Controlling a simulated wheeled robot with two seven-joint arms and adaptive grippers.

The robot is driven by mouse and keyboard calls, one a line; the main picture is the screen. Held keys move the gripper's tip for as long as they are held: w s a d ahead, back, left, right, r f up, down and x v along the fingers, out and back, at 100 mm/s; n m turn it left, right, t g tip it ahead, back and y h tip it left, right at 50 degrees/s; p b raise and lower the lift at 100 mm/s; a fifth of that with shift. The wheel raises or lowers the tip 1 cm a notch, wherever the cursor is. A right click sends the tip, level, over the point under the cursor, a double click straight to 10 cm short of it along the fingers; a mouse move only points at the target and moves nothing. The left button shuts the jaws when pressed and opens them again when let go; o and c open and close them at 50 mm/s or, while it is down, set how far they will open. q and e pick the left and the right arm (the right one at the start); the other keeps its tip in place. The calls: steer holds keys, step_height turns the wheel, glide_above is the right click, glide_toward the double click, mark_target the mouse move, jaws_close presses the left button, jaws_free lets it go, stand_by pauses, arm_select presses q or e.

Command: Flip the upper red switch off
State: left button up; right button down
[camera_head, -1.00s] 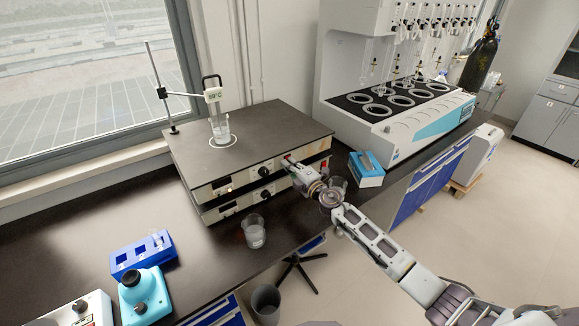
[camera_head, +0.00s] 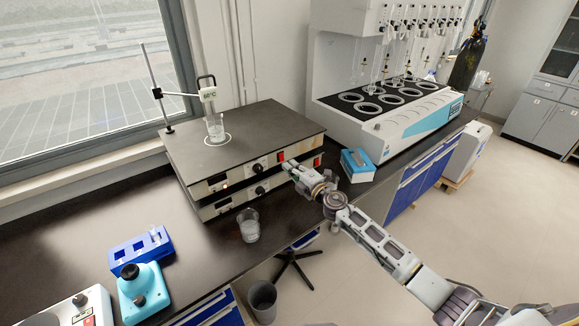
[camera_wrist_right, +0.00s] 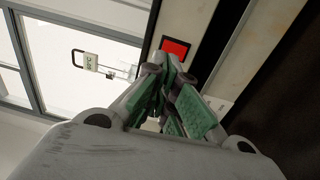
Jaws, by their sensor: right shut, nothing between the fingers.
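The upper red switch (camera_head: 282,156) is on the right part of the front face of the upper hot plate unit (camera_head: 245,177). A second red switch (camera_head: 317,162) shows on the lower unit. My right gripper (camera_head: 289,166) is shut and empty, its tips close in front of and just below the upper switch. In the right wrist view a red switch (camera_wrist_right: 174,46) sits just beyond the green-padded fingertips (camera_wrist_right: 172,68). I cannot tell whether the tips touch the panel, or which way the switch is tipped. My left gripper is not in view.
A beaker (camera_head: 249,226) stands on the bench in front of the units. A blue box (camera_head: 357,166) lies to the right, near the white distiller (camera_head: 400,125). A blue rack (camera_head: 141,250) and a turquoise device (camera_head: 145,290) are at the front left.

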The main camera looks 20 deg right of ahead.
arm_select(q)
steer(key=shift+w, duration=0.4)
arm_select(e)
steer(key=r+v, duration=0.1)
steer(key=v, duration=0.7)
steer(key=shift+s+r, duration=0.2)
steer(key=shift+r, duration=0.1)
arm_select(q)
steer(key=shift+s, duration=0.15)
